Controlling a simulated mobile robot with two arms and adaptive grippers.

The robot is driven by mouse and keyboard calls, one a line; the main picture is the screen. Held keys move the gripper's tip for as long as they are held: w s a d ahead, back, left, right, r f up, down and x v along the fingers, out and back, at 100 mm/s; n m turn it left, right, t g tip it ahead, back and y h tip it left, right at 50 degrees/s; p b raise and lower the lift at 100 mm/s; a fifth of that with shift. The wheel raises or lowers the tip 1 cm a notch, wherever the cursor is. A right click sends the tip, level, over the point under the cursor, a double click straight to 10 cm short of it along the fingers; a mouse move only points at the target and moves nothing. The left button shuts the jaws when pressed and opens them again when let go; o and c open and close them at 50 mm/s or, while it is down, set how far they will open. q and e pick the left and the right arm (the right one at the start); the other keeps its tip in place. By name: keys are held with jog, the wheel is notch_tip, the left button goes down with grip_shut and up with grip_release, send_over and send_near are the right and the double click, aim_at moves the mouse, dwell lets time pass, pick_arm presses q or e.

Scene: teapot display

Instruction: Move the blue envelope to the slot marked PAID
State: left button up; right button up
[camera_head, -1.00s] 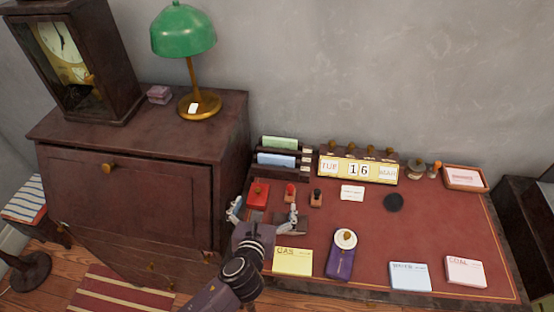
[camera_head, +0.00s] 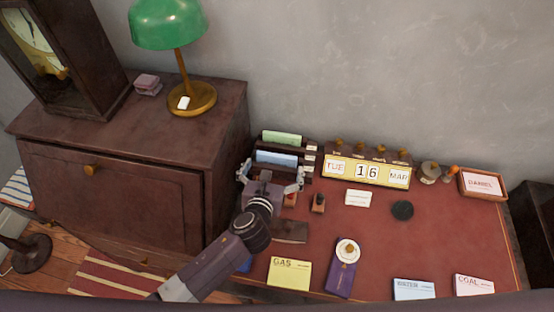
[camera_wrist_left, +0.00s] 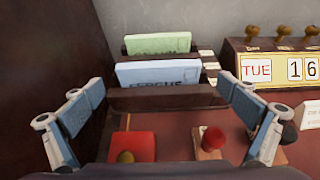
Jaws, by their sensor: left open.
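A pale blue envelope (camera_head: 277,159) stands in a slot of the dark rack (camera_wrist_left: 165,98) at the back left of the desk. In the left wrist view the blue envelope (camera_wrist_left: 158,75) shows partly covered lettering. A green envelope (camera_head: 282,137) stands in the slot behind it. Small white labels are at the right of the slots; I cannot read which says PAID. My left gripper (camera_head: 272,174) is open and empty, in front of the rack, its fingers spread to either side of the blue envelope in the wrist view. My right gripper is out of view.
A red box (camera_wrist_left: 134,147) and a stamp (camera_wrist_left: 209,140) lie below my left gripper. The calendar (camera_head: 366,172) stands right of the rack. A yellow GAS envelope (camera_head: 289,273) and a light blue WATER envelope (camera_head: 414,289) lie near the desk's front. The cabinet (camera_head: 110,190) is close on the left.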

aim_at(276, 160)
pick_arm(q)
jog(key=x, duration=0.3)
jog(key=shift+w+f, duration=0.3)
jog(key=shift+w+d+f, duration=0.15)
jog(key=shift+w+f, duration=0.15)
jog(key=shift+w, duration=0.35)
jog(key=c, duration=0.9)
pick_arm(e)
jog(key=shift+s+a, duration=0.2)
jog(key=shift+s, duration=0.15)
